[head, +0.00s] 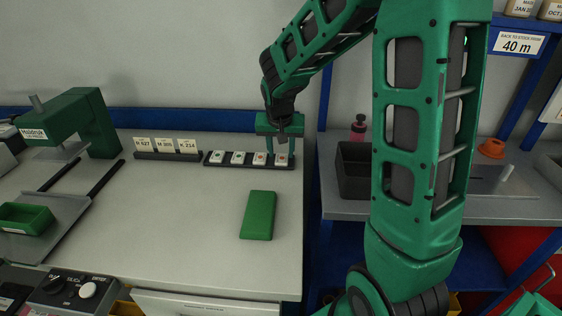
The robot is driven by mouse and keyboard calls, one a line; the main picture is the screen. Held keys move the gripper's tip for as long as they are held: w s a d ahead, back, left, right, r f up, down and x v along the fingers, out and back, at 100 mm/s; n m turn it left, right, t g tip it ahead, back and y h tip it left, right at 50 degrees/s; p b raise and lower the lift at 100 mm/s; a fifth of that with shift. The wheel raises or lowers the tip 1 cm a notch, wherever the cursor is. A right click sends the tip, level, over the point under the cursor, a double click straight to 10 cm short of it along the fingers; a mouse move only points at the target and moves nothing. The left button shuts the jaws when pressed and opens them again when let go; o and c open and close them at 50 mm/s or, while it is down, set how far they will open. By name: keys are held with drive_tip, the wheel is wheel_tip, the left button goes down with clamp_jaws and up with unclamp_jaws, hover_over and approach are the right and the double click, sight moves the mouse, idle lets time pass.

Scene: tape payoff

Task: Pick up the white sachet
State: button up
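Several small white packets, each with a small dark or red mark, sit in a row in a low black rack (208,163) at the back of the grey bench. I cannot tell for sure which is the white sachet; the rightmost white packet (281,160) is the nearest to my gripper. My gripper (282,148) hangs pointing down at the rack's right end.
A green block (258,215) lies on the bench in front of the rack. Label cards (165,146) stand to the left. A green press (85,120) and green tray (24,219) are at far left. A dark bin (355,172) is on the right-hand shelf. The bench middle is clear.

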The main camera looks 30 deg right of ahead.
sight(282, 159)
drive_tip(key=shift+x, duration=1.6)
drive_tip(key=c, duration=0.7)
drive_tip(key=shift+r, duration=0.1)
drive_tip(key=shift+r, duration=0.1)
